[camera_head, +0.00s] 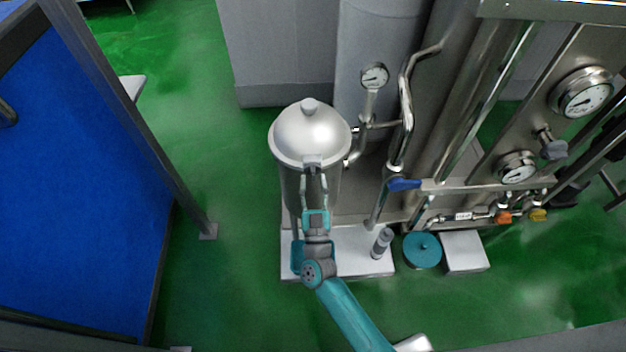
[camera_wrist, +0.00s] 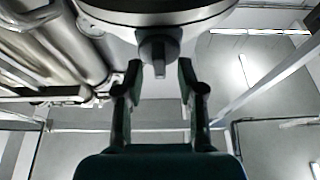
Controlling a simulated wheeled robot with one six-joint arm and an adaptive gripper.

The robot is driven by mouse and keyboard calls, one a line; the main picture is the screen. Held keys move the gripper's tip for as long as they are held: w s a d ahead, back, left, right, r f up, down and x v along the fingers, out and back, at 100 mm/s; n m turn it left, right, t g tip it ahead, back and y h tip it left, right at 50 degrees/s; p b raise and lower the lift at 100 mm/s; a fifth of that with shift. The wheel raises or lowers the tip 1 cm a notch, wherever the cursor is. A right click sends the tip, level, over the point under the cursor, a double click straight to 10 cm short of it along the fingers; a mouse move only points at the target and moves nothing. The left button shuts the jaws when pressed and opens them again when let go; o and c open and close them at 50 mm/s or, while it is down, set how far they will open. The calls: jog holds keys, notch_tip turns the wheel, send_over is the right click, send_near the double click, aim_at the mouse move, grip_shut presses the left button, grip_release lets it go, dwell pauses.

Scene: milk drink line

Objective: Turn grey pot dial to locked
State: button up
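The grey pot (camera_head: 298,142) stands upright with its domed lid on, at the centre of the head view. A small grey block at the pot's front rim, which looks like the dial (camera_head: 313,160), faces my arm. In the wrist view the dial (camera_wrist: 159,52) is a dark knob under the pot's round rim. My gripper (camera_head: 314,180) is in front of the dial. In the wrist view my gripper (camera_wrist: 159,76) has its two fingers apart, one on each side of the knob with gaps to it. I cannot read any locked mark.
The pot's pale base plate (camera_head: 358,262) also bears a small grey cylinder (camera_head: 382,243). Steel pipes, gauges (camera_head: 375,76) and a blue-handled valve (camera_head: 404,185) stand to the right.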

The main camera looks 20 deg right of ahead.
jog(key=shift+w+d+r, duration=0.15)
jog(key=shift+w+r, duration=0.05)
jog(key=shift+w, duration=0.25)
grip_shut()
